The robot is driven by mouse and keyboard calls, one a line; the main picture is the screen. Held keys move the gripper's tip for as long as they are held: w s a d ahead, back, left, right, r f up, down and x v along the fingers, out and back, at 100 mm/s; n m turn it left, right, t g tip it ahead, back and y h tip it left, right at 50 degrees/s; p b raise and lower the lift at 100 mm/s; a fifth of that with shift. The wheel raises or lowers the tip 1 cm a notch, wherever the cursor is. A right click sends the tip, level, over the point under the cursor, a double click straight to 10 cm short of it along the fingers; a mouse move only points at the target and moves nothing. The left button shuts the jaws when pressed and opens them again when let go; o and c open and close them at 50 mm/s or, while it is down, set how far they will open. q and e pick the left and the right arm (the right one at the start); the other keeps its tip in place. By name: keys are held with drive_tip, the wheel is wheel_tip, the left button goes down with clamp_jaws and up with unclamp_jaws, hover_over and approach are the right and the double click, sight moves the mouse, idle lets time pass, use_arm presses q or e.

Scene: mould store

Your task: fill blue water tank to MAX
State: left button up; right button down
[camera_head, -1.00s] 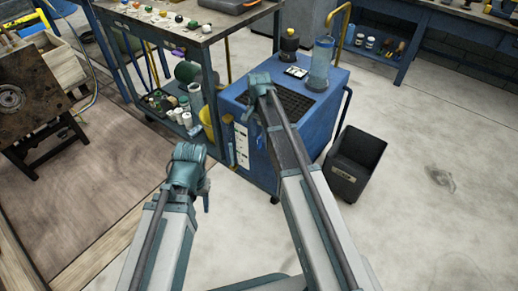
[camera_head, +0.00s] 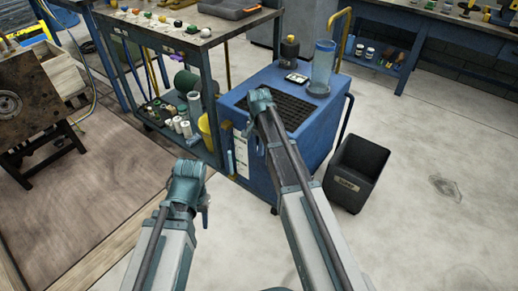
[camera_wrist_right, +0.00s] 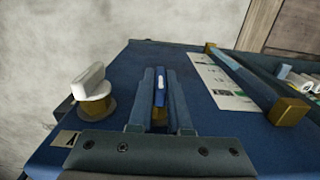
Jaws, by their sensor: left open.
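A blue cart-like unit (camera_head: 262,172) stands in the middle of the head view. A clear bluish cylinder (camera_head: 322,66) stands upright on its top at the back right; I cannot make out a MAX mark. My right gripper (camera_head: 258,128) is at the unit's front face, its fingers mostly hidden in the head view. In the right wrist view its fingers (camera_wrist_right: 160,90) are close around a blue lever (camera_wrist_right: 160,86) over a brass fitting and appear shut on it. A white knob (camera_wrist_right: 90,82) on brass is left of them.
A dark bin (camera_head: 355,172) stands right of the unit. A dark bottle-like thing (camera_head: 290,48) and a dark grid panel (camera_head: 291,103) are on its top. A shelved trolley (camera_head: 165,42) with several small items is close on the left. Floor at front right is clear.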

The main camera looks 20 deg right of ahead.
drive_tip(key=shift+s, duration=0.1)
idle(0.3)
drive_tip(key=shift+s+f+t+y, duration=0.1)
drive_tip(key=shift+t+y, duration=0.3)
drive_tip(key=shift+t, duration=0.1)
drive_tip(key=shift+s+d+t+y+b, duration=0.1)
drive_tip(key=shift+t+y+b, duration=0.3)
drive_tip(key=shift+t+b, duration=0.15)
drive_tip(key=shift+f+t+y+b, duration=0.15)
drive_tip(key=shift+t+y+b, duration=0.7)
drive_tip(key=shift+t, duration=0.1)
drive_tip(key=shift+t+y+b, duration=0.35)
drive_tip(key=shift+t+b, duration=0.15)
drive_tip(key=shift+t, duration=0.1)
drive_tip(key=c, duration=0.9)
unclamp_jaws()
drive_tip(key=shift+o, duration=0.2)
drive_tip(key=shift+r, duration=0.2)
